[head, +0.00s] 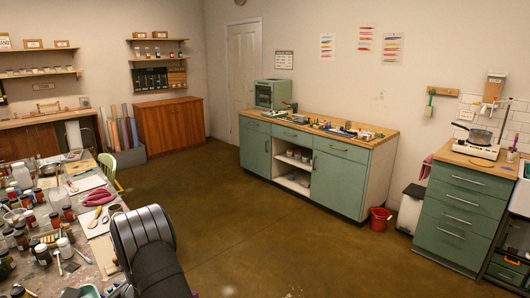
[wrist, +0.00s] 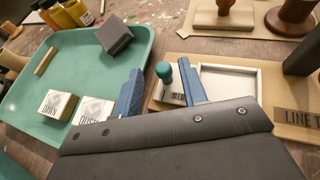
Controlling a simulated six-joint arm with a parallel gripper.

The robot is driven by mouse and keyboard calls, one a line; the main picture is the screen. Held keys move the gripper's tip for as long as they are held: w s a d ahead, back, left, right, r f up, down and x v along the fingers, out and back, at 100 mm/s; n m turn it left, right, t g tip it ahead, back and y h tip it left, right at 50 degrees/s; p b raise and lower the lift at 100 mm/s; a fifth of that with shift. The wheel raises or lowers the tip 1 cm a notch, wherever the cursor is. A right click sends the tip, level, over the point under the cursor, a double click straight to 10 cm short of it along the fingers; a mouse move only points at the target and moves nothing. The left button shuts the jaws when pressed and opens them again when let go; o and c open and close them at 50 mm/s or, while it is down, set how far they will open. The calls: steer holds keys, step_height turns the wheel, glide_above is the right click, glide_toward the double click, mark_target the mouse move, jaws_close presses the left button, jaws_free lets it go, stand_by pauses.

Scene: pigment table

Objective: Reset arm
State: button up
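My gripper (wrist: 160,68) shows in the wrist view with two blue fingers standing apart. It is open. A small stamp-like block with a teal knob (wrist: 163,72) shows between the fingers, seemingly standing beyond them; I see no finger closed on it. In the head view a dark part of my arm fills the bottom left, and the gripper is not visible there.
A green tray (wrist: 25,105) holds a grey block (wrist: 115,36), a wooden stick (wrist: 45,62) and labelled blocks (wrist: 57,104). A wooden board (wrist: 255,98) with a pale framed panel (wrist: 228,82) lies right. Jars (head: 57,222) crowd the worktable; the floor (head: 240,225) is clear.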

stand_by(0.3)
steer(key=v, duration=1.7)
steer(key=x, duration=1.7)
steer(key=shift+w+f, duration=0.1)
steer(key=shift+w, duration=0.15)
steer(key=w+d, duration=0.6)
steer(key=shift+d, duration=0.2)
steer(key=v, duration=1.1)
steer(key=shift+s+d+r, duration=0.1)
steer(key=shift+d+r, duration=0.15)
steer(key=shift+d, duration=0.05)
steer(key=s+a+r+n+g+h, duration=0.1)
steer(key=a+r+n+g, duration=0.7)
steer(key=a+n, duration=0.3)
steer(key=shift+a+g, duration=0.45)
steer(key=shift+g, duration=0.25)
steer(key=shift+s, duration=0.1)
